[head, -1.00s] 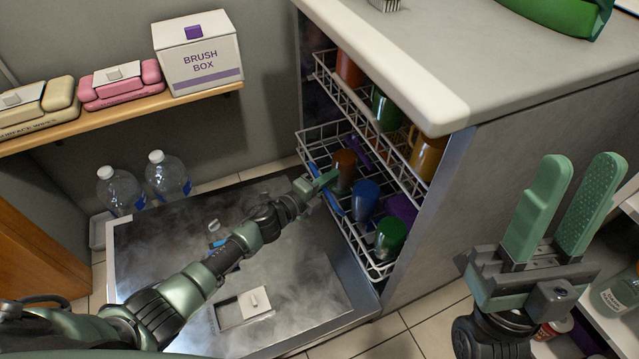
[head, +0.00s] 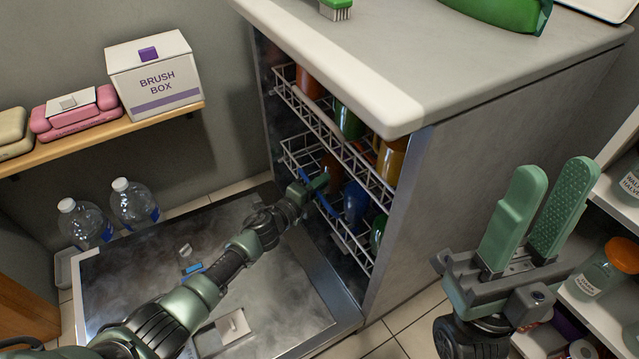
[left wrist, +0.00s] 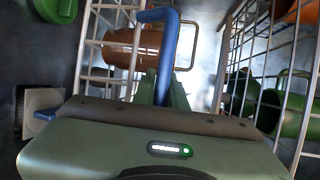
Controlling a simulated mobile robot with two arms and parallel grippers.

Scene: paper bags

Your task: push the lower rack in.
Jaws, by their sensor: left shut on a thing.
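The lower rack (head: 340,236) is a white wire rack low in the dishwasher, with its front edge near the door opening. It holds several coloured cups, among them a blue cup (head: 355,205) and a brown cup (head: 331,170). My left gripper (head: 318,186) is at the rack's front, shut on the blue rack handle (head: 326,205). The handle also shows in the left wrist view (left wrist: 166,60), rising in front of the gripper. The fingertips are partly hidden there. My right gripper (head: 532,215) is open and empty, raised to the right of the dishwasher.
The upper rack (head: 330,133) with cups is above the lower rack. The dishwasher door (head: 130,270) lies open beneath my left arm. Bottles (head: 133,205) stand behind it. A brush box (head: 155,80) is on the wooden shelf. Shelves with bottles (head: 605,270) stand at right.

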